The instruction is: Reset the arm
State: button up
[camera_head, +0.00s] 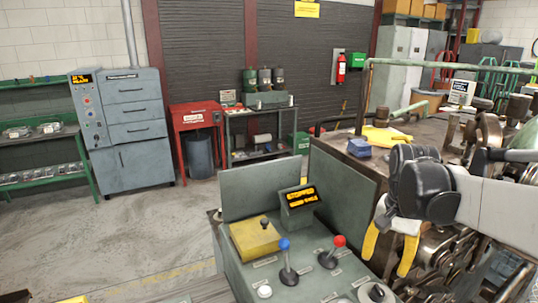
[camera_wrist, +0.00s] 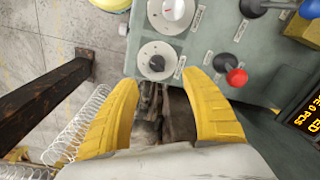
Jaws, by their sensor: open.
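My gripper (camera_head: 388,250) hangs at the right of the head view, its two yellow fingers pointing down and spread apart, with nothing between them. In the wrist view my gripper (camera_wrist: 165,95) is also open and empty. Its fingers show in front of the edge of a grey-green control panel (camera_head: 318,270). The panel carries a blue-knobbed lever (camera_head: 285,244), a red-knobbed lever (camera_head: 339,241) and a yellow box (camera_head: 255,238) with a dark knob. A small display (camera_head: 298,203) shows amber letters, the upper line reading STOPPED. In the wrist view two round dials (camera_wrist: 157,61) sit near the fingertips.
The coiler machine (camera_head: 450,225) fills the right side, close to my arm. A dark post (camera_wrist: 45,95) and coiled springs (camera_wrist: 78,125) lie left of my fingers in the wrist view. A grey cabinet (camera_head: 125,130) and red stand (camera_head: 195,118) are at the back. Floor at left is mostly clear.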

jog(key=s+a+f+n+t+b, duration=0.1)
jog(key=s+a+n+t, duration=0.1)
jog(key=s+a+n, duration=0.1)
jog(key=s+a+f+n+t+b, duration=0.1)
jog(key=s+a+f+n+t, duration=0.1)
jog(key=s+a+n, duration=0.1)
jog(key=s+a+f+n+t+b, duration=0.1)
jog(key=s+a+n+t, duration=0.1)
jog(key=s+a, duration=0.2)
jog(key=shift+s+a+f+n, duration=0.1)
jog(key=shift+a+n, duration=0.1)
jog(key=shift+a, duration=0.4)
jog(key=shift+s+a+f+n, duration=0.1)
jog(key=shift+a+n, duration=0.1)
jog(key=shift+a, duration=0.4)
